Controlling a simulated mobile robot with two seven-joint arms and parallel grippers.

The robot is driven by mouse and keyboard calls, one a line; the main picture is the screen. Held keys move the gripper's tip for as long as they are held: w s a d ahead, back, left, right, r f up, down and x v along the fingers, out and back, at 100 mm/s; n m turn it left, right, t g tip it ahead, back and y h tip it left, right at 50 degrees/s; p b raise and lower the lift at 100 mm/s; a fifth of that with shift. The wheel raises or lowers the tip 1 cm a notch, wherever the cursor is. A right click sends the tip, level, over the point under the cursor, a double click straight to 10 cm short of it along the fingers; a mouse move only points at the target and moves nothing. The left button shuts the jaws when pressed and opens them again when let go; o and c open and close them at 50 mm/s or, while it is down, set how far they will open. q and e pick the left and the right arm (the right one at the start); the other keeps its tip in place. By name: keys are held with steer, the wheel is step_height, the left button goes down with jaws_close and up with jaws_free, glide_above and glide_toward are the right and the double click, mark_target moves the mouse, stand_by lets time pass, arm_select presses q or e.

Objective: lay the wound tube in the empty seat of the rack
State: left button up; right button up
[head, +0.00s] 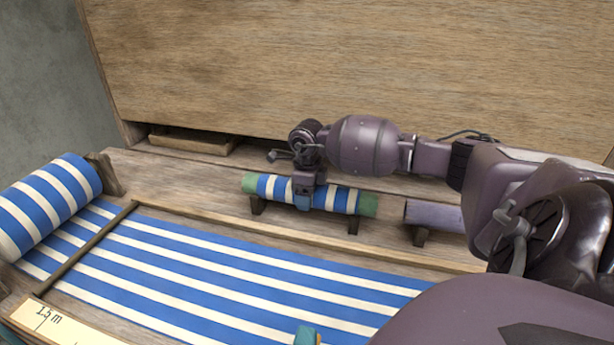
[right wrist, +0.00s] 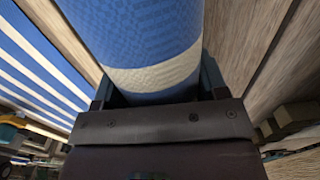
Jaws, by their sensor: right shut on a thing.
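The wound tube (head: 342,199) is a green tube with blue and white striped cloth wound around its middle and green ends bare. My right gripper (head: 306,190) comes down from above and is shut on it near its middle. In the right wrist view the striped cloth (right wrist: 150,45) fills the space between the fingers. The tube lies level along the rack, over two wooden holders (head: 354,223) of a seat. I cannot tell whether it touches them. A plain purple-grey tube (head: 433,214) rests in the seat to the right. My left gripper is not in view.
A big roll of striped cloth (head: 45,205) stands at left, with striped cloth (head: 220,280) stretched across the loom. A wooden board (head: 250,70) rises behind the rack. A small teal object (head: 305,335) shows at the bottom edge.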

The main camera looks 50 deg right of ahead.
steer(key=o, duration=1.2)
step_height(320, 180, up, 11)
steer(key=shift+f+p, duration=0.1)
steer(key=shift+p, duration=0.45)
